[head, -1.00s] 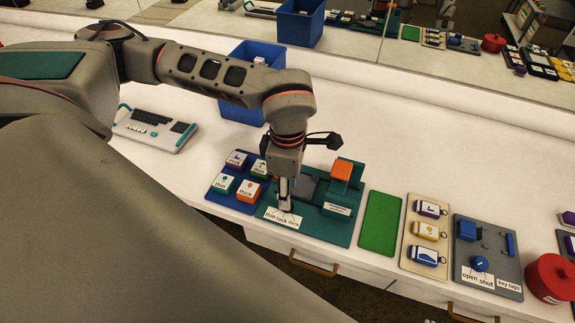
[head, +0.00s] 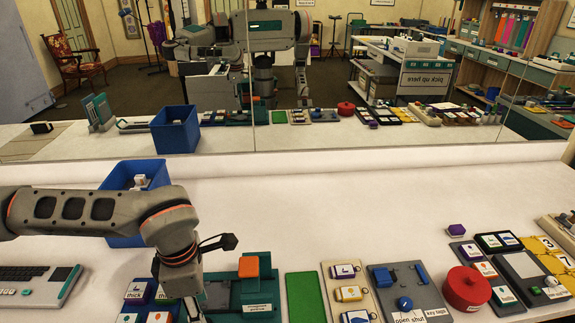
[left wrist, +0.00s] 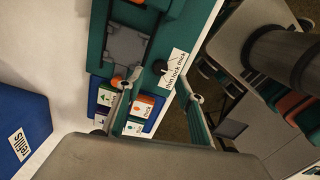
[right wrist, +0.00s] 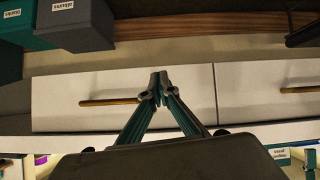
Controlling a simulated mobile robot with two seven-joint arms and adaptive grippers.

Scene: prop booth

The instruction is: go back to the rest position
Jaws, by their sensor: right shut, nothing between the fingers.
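My left arm reaches in from the left in the head view, and its gripper (head: 192,306) points down at the left part of the dark green board, cut by the lower edge. In the left wrist view my left gripper (left wrist: 160,80) has its fingers apart with nothing between them. Behind them is the green board (left wrist: 97,45) with a label reading "thin lock thick" (left wrist: 177,69). My right gripper (right wrist: 160,86) is shut and empty in the right wrist view, in front of white drawers (right wrist: 120,85) with brass handles. My right arm does not show in the head view.
A blue bin (head: 118,178) stands behind my left arm. Right of the green board lie a bright green mat (head: 306,298), a beige tray of tags (head: 329,273), a grey board (head: 380,278) and a red pot (head: 466,287).

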